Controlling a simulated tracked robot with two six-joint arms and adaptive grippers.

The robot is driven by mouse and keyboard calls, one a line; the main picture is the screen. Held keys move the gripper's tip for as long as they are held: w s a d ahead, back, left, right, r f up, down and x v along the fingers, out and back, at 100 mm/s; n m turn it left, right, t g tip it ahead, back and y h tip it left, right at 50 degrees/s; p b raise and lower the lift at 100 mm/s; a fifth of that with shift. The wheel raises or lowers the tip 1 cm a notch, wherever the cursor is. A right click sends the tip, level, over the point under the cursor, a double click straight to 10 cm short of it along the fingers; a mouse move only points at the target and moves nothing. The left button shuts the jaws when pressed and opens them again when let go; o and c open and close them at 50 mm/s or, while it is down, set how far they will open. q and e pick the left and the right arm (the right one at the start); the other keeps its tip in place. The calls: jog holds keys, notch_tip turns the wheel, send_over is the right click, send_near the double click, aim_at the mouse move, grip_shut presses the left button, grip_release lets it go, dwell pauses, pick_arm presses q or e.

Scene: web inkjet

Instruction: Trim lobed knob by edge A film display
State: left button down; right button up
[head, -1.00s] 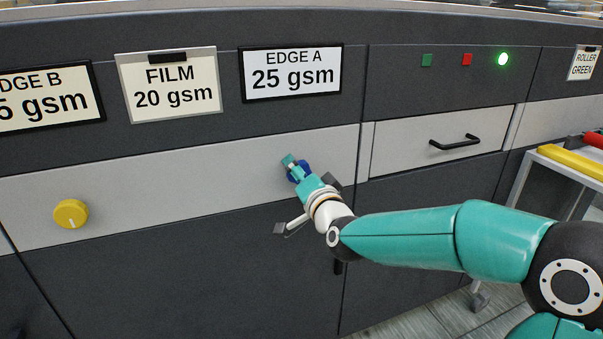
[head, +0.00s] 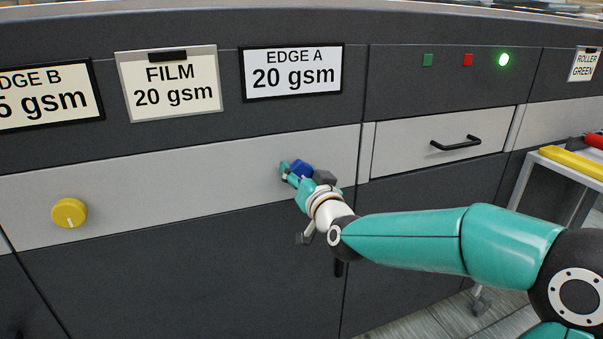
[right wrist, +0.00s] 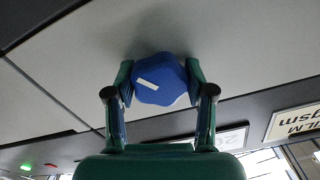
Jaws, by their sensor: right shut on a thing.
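The blue lobed knob (head: 301,168) sits on the light panel strip below the Edge A display (head: 292,72), which reads 20 gsm. The film card (head: 170,84) to its left also reads 20 gsm. My right gripper (head: 297,172) is shut on the blue knob. In the right wrist view the knob (right wrist: 160,82), with a white mark, is between the two fingers of the gripper (right wrist: 160,85). My left gripper is in neither view.
A yellow round knob (head: 69,213) is at the left, under the Edge B display (head: 45,96). A drawer with a black handle (head: 455,143) is to the right, below small indicators with the green lamp (head: 503,60) lit. A cart with a yellow roller (head: 572,163) stands far right.

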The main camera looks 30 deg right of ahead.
jog(key=shift+a+f, duration=0.1)
jog(key=shift+f, duration=0.3)
jog(key=o, duration=1.1)
jog(key=shift+o, duration=0.3)
jog(key=shift+r, duration=0.2)
jog(key=v, duration=1.2)
jog(key=shift+f, duration=0.15)
